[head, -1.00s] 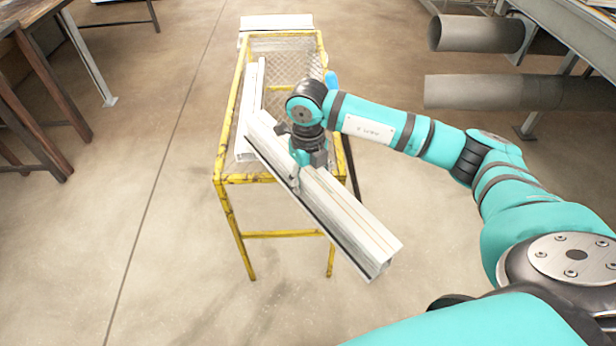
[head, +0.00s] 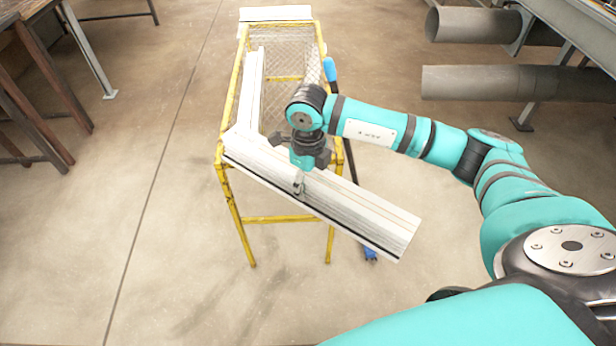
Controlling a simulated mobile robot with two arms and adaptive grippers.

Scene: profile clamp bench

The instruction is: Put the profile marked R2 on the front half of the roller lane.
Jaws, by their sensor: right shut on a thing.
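My right gripper (head: 301,180) is shut on a long white profile (head: 365,212) near its middle. The held profile lies slantwise across the front of a yellow-framed mesh stand (head: 226,185), its right end sticking out past the stand's front right corner. Whether it touches the stand I cannot tell. A second white profile (head: 256,80) lies lengthwise along the left side of the stand; the held profile hides its near end. I can read no R2 mark on either. I cannot make out a roller lane. My left gripper is not in view.
A pale flat-topped object (head: 275,13) stands behind the stand. A blue-ended dark bar (head: 330,70) leans at the stand's right. Large grey pipes (head: 500,82) lie at the right, and a dark wooden table (head: 45,70) stands at the left. The floor in front is clear.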

